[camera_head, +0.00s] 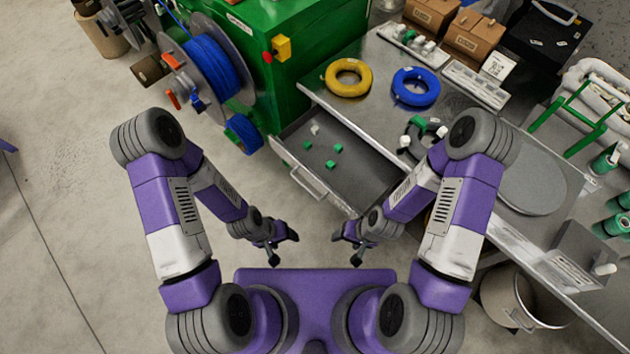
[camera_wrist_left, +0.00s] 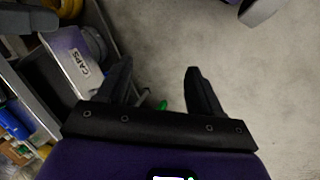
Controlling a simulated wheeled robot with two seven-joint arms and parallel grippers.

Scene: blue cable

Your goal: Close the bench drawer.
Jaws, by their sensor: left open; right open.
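The bench drawer (camera_head: 345,172) is pulled out from the metal bench (camera_head: 390,125), with a few small green pieces and a white piece inside. Its handle (camera_head: 308,183) is on the front edge, on the left. My left gripper (camera_head: 282,250) is open and empty over the floor, in front of the drawer and apart from it. In the left wrist view its two fingers (camera_wrist_left: 158,88) are spread with nothing between them. My right gripper (camera_head: 347,250) is open and empty, below the drawer's near corner in the head view. My right arm hides part of the drawer's right end.
A green machine (camera_head: 310,35) with a blue cable reel (camera_head: 210,65) stands left of the bench. Yellow (camera_head: 348,78) and blue (camera_head: 416,87) cable coils lie on the bench top. A metal bin (camera_head: 515,300) stands at lower right. Floor left of the drawer is clear.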

